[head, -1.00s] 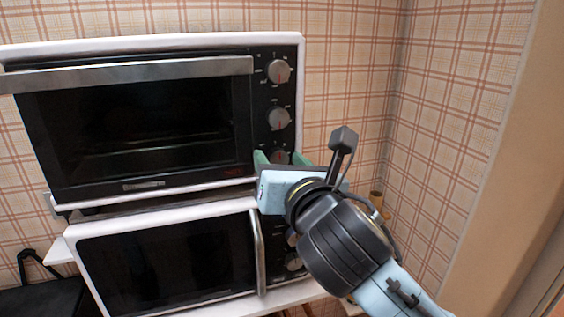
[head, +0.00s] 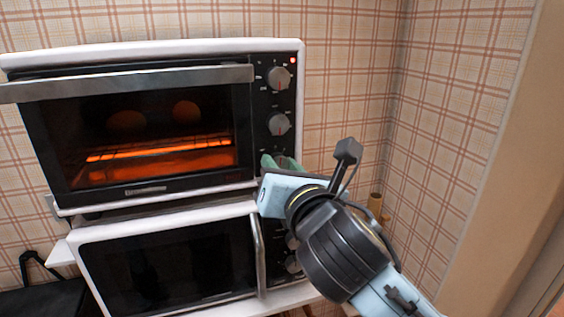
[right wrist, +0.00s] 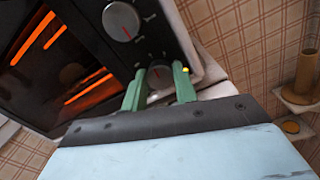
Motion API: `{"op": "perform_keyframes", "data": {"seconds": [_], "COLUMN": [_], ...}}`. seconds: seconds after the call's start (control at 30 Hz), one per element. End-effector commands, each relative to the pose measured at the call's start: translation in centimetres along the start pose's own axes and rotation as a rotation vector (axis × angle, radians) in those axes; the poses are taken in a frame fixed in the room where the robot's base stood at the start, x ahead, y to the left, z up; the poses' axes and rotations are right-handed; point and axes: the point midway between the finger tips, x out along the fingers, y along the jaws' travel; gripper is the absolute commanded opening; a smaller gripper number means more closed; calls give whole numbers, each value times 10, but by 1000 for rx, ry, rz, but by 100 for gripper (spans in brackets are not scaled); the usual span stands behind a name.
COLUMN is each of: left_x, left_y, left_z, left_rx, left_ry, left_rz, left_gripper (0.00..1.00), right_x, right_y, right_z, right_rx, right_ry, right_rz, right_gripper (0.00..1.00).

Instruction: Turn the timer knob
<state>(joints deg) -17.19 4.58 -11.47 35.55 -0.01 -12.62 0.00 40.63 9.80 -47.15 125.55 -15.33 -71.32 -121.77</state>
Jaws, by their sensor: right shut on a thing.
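The toaster oven (head: 140,187) stands on top, with three knobs in a column on its right panel. The timer knob is the lowest; in the right wrist view the knob (right wrist: 159,77) shows between my green fingers. My right gripper (head: 281,162) is shut on it, one finger on each side. In the head view the gripper mostly hides this knob. The upper knob (head: 279,78) and middle knob (head: 279,124) are clear of the gripper. The oven's heating elements (head: 160,146) glow orange and a red light (head: 292,60) is lit at the panel's top. My left gripper is not in view.
A second oven or microwave (head: 165,265) with an upright handle sits just below on a white shelf. A plaid wall (head: 345,70) rises behind and to the right. A small brown cylinder (head: 375,205) stands on the right.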

Motion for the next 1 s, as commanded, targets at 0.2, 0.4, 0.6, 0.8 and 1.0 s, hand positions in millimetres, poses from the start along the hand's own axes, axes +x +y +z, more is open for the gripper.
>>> {"op": "perform_keyframes", "data": {"seconds": [0.2,0.4,0.6,0.8,1.0], "left_x": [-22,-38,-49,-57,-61], "left_y": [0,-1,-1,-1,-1], "left_z": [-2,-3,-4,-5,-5], "left_rx": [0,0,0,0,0], "left_ry": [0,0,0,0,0], "left_rz": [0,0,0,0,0], "left_gripper": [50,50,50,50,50], "right_x": [0,0,0,0,0], "right_y": [1,0,0,0,0], "right_z": [2,1,1,0,-1], "right_rx": [166,340,490,599,659], "right_ry": [5,5,4,3,3], "right_rz": [-1,-2,-2,-1,-1], "right_gripper": [6,6,6,6,6]}}
